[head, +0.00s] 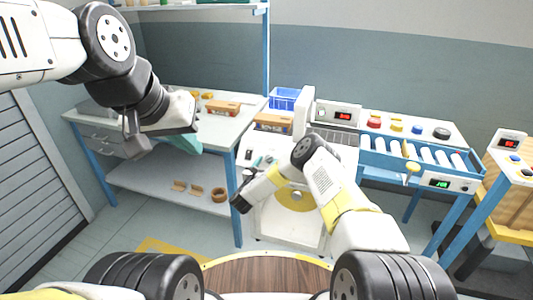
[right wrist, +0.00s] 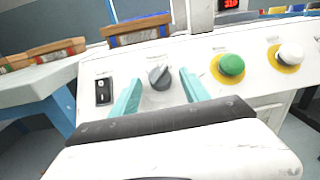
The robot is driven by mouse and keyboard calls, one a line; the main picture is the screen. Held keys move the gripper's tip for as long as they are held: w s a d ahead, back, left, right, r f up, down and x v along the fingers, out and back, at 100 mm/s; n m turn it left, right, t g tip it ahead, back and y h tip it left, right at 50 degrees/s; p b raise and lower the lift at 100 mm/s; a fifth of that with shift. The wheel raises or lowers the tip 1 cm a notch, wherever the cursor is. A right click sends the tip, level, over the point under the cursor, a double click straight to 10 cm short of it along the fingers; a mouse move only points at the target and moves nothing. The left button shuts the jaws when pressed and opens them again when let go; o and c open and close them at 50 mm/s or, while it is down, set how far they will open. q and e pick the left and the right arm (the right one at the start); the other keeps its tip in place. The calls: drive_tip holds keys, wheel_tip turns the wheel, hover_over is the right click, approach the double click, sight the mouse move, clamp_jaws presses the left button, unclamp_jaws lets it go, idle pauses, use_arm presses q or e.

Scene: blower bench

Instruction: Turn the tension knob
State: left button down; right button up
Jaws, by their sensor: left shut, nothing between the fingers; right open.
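The tension knob, a dark grey dial (right wrist: 159,76), sits on the white sloped control panel in the right wrist view. My right gripper (right wrist: 160,82) is open, with one teal finger on each side of the knob. Whether the fingers touch it cannot be told. In the head view my right arm largely hides the knob's panel. My left gripper (head: 190,143) is shut and empty, raised in front of the left workbench, its teal fingers partly hidden by its own hand.
The panel also carries a black rocker switch (right wrist: 103,91), a green button (right wrist: 231,65) and a white button (right wrist: 290,54). A roller conveyor (head: 425,155) stands at the right. A workbench (head: 225,130) with wooden-looking blocks stands at the left, beside a blue bin (head: 285,98).

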drive_tip(key=shift+w, duration=0.2)
clamp_jaws()
